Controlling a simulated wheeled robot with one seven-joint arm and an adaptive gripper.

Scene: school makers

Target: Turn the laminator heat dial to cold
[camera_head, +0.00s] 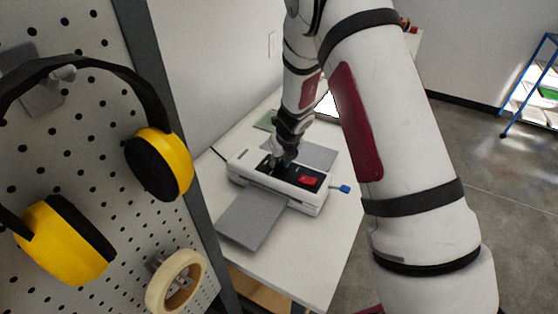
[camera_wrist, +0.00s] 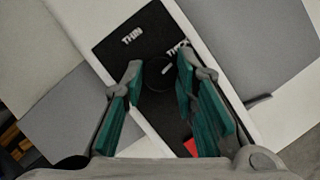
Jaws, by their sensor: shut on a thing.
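The white laminator (camera_head: 305,200) stands on the white table in the head view, with a black panel on top. In the wrist view a round black dial (camera_wrist: 157,78) with a small light mark sits on that black panel (camera_wrist: 120,50). The panel carries the word "THIN" and a second word, partly covered by a finger, that starts "THIC". My gripper (camera_wrist: 160,72) is over the panel, its two fingers on either side of the dial and shut on it. In the head view my gripper (camera_head: 281,158) hides the dial. No "cold" label is readable.
A red switch (camera_head: 309,181) is on the laminator, and a blue-tipped part (camera_head: 344,189) sticks out at its right end. A grey tray (camera_head: 254,217) extends from its front. A pegboard (camera_head: 105,215) with yellow earmuffs (camera_head: 165,165) and a tape roll (camera_head: 176,283) stands at left.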

